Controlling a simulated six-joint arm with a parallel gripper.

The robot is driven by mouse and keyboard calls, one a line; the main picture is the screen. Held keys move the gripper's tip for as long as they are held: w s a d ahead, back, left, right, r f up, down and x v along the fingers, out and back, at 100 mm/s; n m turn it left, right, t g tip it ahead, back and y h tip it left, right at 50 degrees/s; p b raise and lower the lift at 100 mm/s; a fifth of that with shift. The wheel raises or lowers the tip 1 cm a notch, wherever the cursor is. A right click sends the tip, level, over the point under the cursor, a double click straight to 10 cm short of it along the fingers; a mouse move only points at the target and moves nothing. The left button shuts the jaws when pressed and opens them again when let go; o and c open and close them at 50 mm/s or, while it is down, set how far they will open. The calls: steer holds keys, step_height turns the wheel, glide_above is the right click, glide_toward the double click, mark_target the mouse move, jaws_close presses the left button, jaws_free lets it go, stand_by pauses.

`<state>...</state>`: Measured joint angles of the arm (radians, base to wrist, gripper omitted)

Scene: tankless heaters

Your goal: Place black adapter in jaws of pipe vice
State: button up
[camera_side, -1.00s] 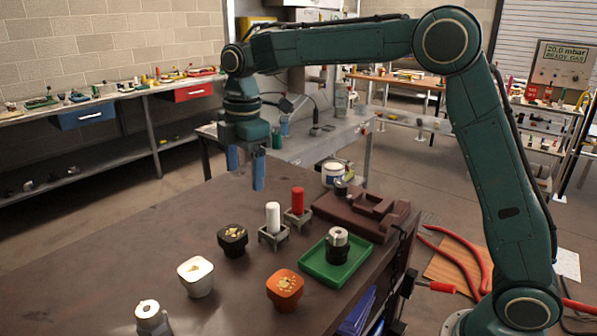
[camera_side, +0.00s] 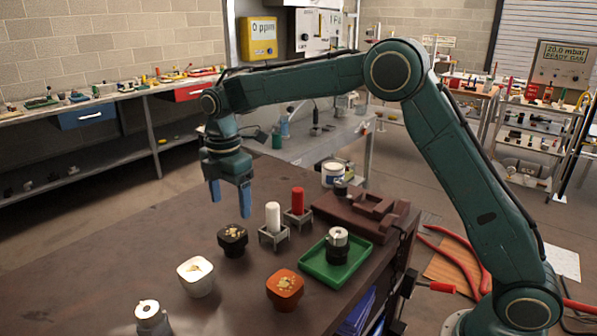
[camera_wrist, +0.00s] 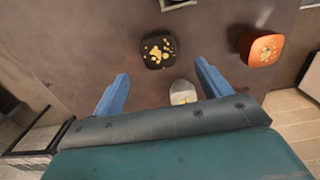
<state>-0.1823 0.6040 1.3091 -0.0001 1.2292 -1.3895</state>
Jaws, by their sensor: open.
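A black adapter (camera_side: 336,254) with a silver metal top stands upright in a green tray (camera_side: 309,271) near the right edge of the bench. A brown vice-like block (camera_side: 337,211) with a stepped jaw part (camera_side: 376,204) sits behind the tray. I take it for the pipe vice; its jaw gap is hard to make out. My gripper (camera_side: 230,205) hangs open and empty above the bench, left of the adapter and the vice. In the wrist view my gripper (camera_wrist: 162,72) shows its two blue fingers apart with nothing held; the adapter and vice are not visible there.
Below my gripper are a black cup (camera_side: 232,239), a white cup (camera_side: 196,277) and an orange cup (camera_side: 285,290). White (camera_side: 273,217) and red (camera_side: 298,202) cylinders stand upright in holders between gripper and vice. A metal fitting (camera_side: 149,318) stands at the front. The bench's left part is clear.

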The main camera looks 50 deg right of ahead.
mark_target(232, 232)
steer(key=shift+f, duration=2.3)
steer(key=shift+f, duration=0.1)
steer(key=shift+w+a+f, duration=0.1)
steer(key=shift+a+f, duration=0.05)
steer(key=shift+f, duration=2.35)
steer(key=shift+c, duration=0.3)
steer(key=c, duration=1.5)
steer(key=shift+o, duration=0.2)
steer(key=shift+r, duration=0.1)
steer(key=shift+r, duration=0.1)
step_height(232, 232, up, 20)
